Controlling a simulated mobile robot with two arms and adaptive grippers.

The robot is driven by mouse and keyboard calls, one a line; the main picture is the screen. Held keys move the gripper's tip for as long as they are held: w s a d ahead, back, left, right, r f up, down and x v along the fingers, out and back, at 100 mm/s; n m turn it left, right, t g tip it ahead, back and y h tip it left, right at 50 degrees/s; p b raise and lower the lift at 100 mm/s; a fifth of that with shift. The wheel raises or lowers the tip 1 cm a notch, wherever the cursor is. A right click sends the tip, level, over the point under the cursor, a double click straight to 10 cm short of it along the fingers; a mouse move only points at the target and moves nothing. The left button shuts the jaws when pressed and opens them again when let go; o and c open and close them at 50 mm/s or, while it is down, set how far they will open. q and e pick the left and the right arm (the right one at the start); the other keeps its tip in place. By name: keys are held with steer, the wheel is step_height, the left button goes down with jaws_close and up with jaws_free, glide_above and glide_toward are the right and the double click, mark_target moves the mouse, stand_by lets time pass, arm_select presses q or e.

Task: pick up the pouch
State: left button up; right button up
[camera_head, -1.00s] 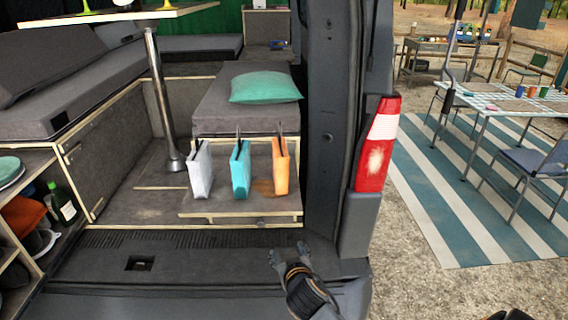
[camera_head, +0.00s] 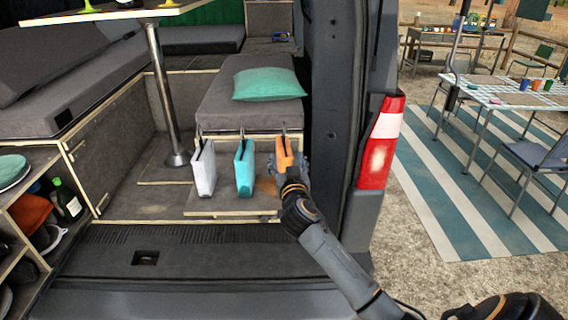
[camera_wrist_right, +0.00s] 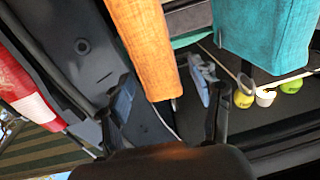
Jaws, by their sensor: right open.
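In the right wrist view the orange pouch (camera_wrist_right: 145,45) hangs into the gap between the spread fingers of the gripper (camera_wrist_right: 170,100). The teal pouch (camera_wrist_right: 264,35) is to its right there. The jaws are open; contact with the pouch cannot be told. My left gripper is not in view.
The dark van pillar (camera_head: 330,100) and red tail light (camera_head: 380,143) rise close to the right of the gripper. A grey bench with a green pillow (camera_head: 270,84) is behind the pouches. A metal table leg (camera_head: 163,100) stands left.

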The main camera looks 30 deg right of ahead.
mark_target(284, 147)
steer(key=shift+w+d+r, duration=0.15)
steer(key=shift+w+r, duration=0.1)
steer(key=shift+w, duration=0.05)
steer(key=p+x, duration=0.2)
steer(key=x, duration=0.1)
steer(key=shift+w+r, duration=0.2)
steer(key=shift+w, duration=0.05)
steer(key=shift+w+d+f, duration=0.15)
steer(key=shift+w+d, duration=0.15)
steer(key=shift+w, duration=0.2)
steer(key=shift+c, duration=0.4)
jaws_close()
